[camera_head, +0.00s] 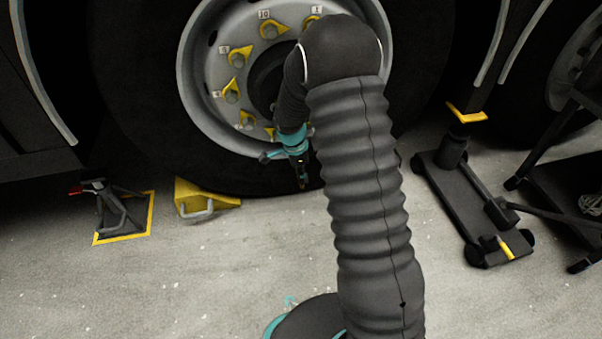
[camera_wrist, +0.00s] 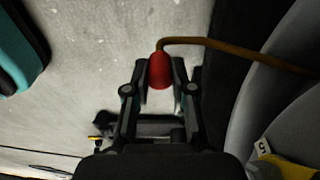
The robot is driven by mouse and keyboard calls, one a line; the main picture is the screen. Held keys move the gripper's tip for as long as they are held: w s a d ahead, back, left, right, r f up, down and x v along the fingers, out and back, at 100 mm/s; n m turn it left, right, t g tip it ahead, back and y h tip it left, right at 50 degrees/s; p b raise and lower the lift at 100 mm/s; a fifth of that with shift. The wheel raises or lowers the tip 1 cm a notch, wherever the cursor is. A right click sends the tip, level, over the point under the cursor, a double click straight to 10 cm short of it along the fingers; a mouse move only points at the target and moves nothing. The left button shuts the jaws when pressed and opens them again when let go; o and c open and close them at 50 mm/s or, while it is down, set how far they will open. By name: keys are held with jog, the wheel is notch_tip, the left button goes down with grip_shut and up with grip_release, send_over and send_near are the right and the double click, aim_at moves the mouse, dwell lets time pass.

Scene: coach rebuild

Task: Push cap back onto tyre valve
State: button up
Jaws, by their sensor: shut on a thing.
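A red, rounded cap (camera_wrist: 160,72) sits between the fingertips of my gripper (camera_wrist: 163,78) in the wrist view, and the gripper is shut on it. A thin brown-brass stem (camera_wrist: 225,46) comes from the wheel side at the right, bends, and meets the far end of the cap. I cannot tell how deeply the cap is seated on it. In the head view my gripper (camera_head: 303,178) points downward in front of the lower part of the tyre (camera_head: 140,120); the cap and stem are too small or hidden there.
The grey wheel rim (camera_head: 196,75) carries yellow nut pointers (camera_head: 238,57). A yellow wheel chock (camera_head: 205,197) stands against the tyre at left, with an axle stand (camera_head: 115,210) beyond it. A floor jack (camera_head: 470,205) stands at right. The front floor is mostly clear.

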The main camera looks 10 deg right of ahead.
jog(key=o, duration=0.9)
jog(key=shift+r, duration=0.15)
notch_tip(320, 180, up, 12)
jog(key=a, duration=0.1)
jog(key=shift+a+f, duration=0.2)
jog(key=shift+a, duration=0.2)
